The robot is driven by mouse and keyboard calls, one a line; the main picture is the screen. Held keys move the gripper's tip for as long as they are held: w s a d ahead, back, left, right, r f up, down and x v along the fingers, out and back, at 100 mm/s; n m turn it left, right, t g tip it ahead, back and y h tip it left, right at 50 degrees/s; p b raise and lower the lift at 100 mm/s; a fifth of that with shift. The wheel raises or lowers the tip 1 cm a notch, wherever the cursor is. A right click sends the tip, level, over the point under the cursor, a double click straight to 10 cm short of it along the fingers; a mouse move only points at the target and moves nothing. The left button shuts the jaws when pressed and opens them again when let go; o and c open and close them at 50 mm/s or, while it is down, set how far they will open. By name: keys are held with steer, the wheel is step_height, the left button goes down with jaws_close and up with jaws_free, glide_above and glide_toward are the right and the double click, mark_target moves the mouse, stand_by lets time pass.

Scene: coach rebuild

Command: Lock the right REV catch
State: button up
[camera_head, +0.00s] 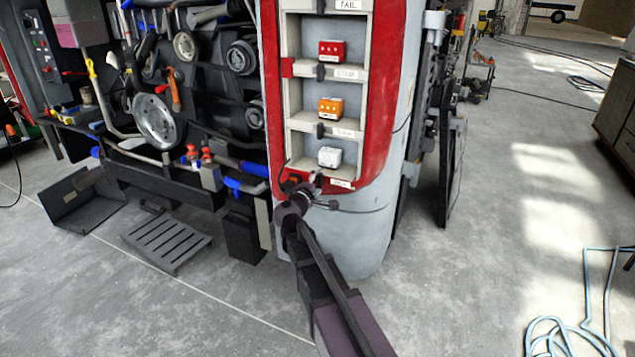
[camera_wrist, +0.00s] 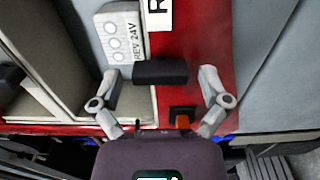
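The white REV module (camera_head: 330,157) sits in the lowest bay of the red-edged panel; its REV 24V face shows in the wrist view (camera_wrist: 120,38). A black bar-shaped catch (camera_wrist: 160,72) lies below the module, across the bay edge and the red border. A small orange piece on a black base (camera_wrist: 182,121) is beside it, nearer my wrist. My gripper (camera_head: 306,189) is at the bottom of this bay and partly hides the catch in the head view. In the wrist view my gripper (camera_wrist: 161,75) is open, one finger beyond each end of the black catch, with visible gaps.
Above are a red module (camera_head: 332,50) and an orange module (camera_head: 330,108) in their bays. A white label (camera_wrist: 158,12) is on the red border. Dark shelving with parts stands left. A slatted grey step (camera_head: 167,242) lies on the floor; a blue hose (camera_head: 560,330) lies right.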

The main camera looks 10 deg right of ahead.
steer(key=shift+s, duration=0.15)
steer(key=v, duration=1.2)
stand_by(0.3)
steer(key=s+d+f+m+g+y, duration=0.4)
steer(key=s+d+f+m+g, duration=0.6)
steer(key=f, duration=0.5)
steer(key=s+a+f+m+g+y, duration=0.1)
steer(key=s+f+g+y, duration=0.15)
steer(key=s, duration=0.25)
steer(key=s+a+f+g+y, duration=0.1)
steer(key=s+a+g+y, duration=0.1)
steer(key=s+y, duration=0.2)
step_height(320, 180, up, 27)
steer(key=p, duration=2.6)
steer(key=shift+s+p, duration=0.2)
steer(key=shift+p, duration=0.2)
steer(key=shift+d+f, duration=0.15)
steer(key=shift+f, duration=0.05)
